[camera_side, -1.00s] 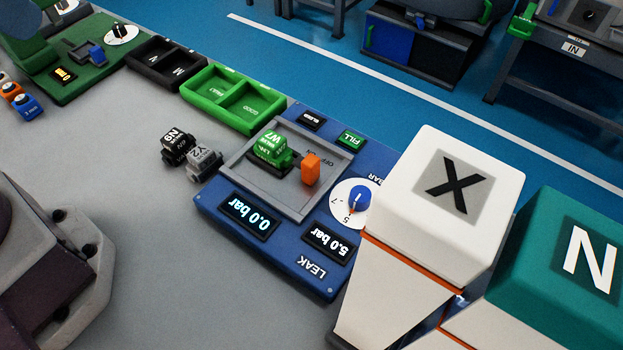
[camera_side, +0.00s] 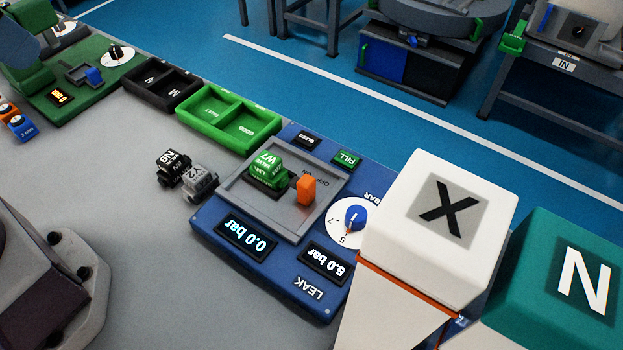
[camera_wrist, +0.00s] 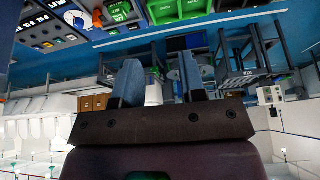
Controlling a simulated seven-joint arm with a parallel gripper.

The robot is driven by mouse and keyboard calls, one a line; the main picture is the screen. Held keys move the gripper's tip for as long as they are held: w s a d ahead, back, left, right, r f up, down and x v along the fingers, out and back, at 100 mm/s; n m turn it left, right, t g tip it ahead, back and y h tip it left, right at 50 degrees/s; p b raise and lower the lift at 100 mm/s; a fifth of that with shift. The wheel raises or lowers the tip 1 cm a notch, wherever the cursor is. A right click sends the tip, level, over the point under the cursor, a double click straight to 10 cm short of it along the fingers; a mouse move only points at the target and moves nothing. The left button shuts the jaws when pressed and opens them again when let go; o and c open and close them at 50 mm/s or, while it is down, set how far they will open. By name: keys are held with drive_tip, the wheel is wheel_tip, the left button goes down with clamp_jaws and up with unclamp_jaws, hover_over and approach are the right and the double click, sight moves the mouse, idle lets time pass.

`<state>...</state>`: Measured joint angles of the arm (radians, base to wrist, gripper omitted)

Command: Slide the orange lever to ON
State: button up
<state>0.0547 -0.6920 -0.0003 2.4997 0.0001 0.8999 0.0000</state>
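In the side view the orange lever (camera_side: 306,190) stands upright on a grey plate in the blue leak panel (camera_side: 203,226). It is beside the small OFF/ON marking (camera_side: 327,180); I cannot tell which end it is at. A green block marked W7 (camera_side: 268,170) sits to its left on the same plate. The panel's displays read 0.0 bar and 5.0 bar. In the wrist view my gripper (camera_wrist: 160,80) has its two blue-grey fingers apart, with nothing held between them.
A white dial with a blue knob (camera_side: 355,216) is right of the lever. Large white X (camera_side: 440,210) and teal N (camera_side: 560,270) blocks stand at the lower right. Green (camera_side: 230,126) and black (camera_side: 158,86) trays lie behind left. Small black and grey blocks (camera_side: 200,184) sit beside the panel.

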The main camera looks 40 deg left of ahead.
drive_tip(key=w+d, duration=0.1)
drive_tip(key=w+d+f+m+g, duration=0.1)
drive_tip(key=shift+w+d+f, duration=0.2)
drive_tip(key=shift+d, duration=0.1)
clamp_jaws()
drive_tip(key=w+d+f+m+g+y, duration=0.1)
drive_tip(key=w+d+f+m, duration=0.3)
drive_tip(key=d, duration=0.6)
drive_tip(key=w+d+f+m+g+y, duration=0.1)
drive_tip(key=w+d+f+m, duration=0.4)
drive_tip(key=d, duration=0.6)
drive_tip(key=w+d+f+m+g+y, duration=0.2)
drive_tip(key=w+d+f+m, duration=0.3)
drive_tip(key=d, duration=0.5)
drive_tip(key=shift+w+d+f+m+y, duration=0.3)
drive_tip(key=shift+w+d+m, duration=0.1)
drive_tip(key=shift+w+m, duration=0.7)
drive_tip(key=shift+s, duration=0.1)
